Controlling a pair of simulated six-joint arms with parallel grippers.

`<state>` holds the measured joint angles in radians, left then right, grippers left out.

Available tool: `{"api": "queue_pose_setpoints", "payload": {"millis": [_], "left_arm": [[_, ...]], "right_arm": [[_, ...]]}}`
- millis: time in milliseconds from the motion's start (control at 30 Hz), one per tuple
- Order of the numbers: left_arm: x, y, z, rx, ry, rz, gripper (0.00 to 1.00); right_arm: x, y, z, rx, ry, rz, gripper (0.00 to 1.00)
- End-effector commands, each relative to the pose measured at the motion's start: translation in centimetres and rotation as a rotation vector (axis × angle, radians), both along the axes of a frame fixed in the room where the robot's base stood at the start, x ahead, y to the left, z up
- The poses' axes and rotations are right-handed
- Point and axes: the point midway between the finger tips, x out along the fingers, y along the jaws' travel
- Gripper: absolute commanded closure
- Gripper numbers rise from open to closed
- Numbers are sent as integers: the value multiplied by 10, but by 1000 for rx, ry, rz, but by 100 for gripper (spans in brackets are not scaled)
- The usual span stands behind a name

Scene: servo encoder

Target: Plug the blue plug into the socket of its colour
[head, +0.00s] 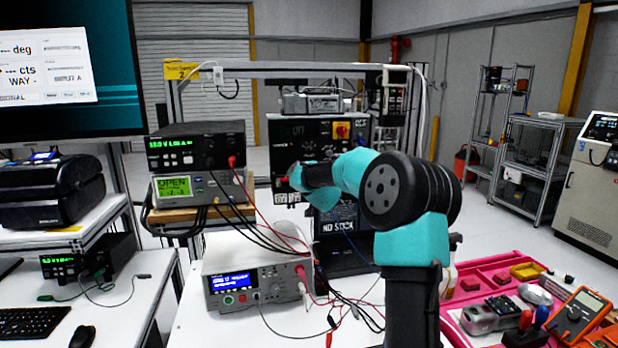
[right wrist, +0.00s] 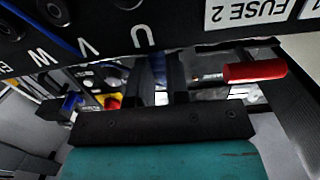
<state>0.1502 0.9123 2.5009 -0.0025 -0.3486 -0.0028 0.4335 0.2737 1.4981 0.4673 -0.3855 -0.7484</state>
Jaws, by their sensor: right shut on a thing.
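My right arm reaches to the dark front panel (head: 292,135) of the equipment at the back. My right gripper (head: 293,178) is close to the lower part of that panel. In the right wrist view its dark fingers (right wrist: 165,75) are shut on a narrow thing with some blue showing, which looks like the blue plug (right wrist: 158,66). Most of the plug is hidden between the fingers. The panel (right wrist: 180,30) crosses the top of that view, with dark round sockets (right wrist: 55,12) and letters U, V, W, E. I cannot tell the blue socket or whether the plug touches one. My left gripper is not in view.
A red plug or handle (right wrist: 255,72) sticks out just right of my right fingers. Stacked instruments (head: 197,147) and a bench meter (head: 257,278) with loose leads stand left of my arm. A pink tray (head: 470,322) of tools lies at the right.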

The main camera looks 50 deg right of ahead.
Motion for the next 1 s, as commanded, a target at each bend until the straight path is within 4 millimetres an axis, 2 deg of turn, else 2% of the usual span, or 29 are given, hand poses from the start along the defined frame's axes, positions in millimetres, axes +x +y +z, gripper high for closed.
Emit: {"api": "queue_pose_setpoints", "payload": {"millis": [267,300,600,1000], "left_arm": [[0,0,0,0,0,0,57],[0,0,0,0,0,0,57],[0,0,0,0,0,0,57],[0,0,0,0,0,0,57]], "right_arm": [[0,0,-2,1,1,0,100],[0,0,-2,1,1,0,82],[0,0,-2,0,0,0,55],[0,0,-1,0,0,0,55]]}}
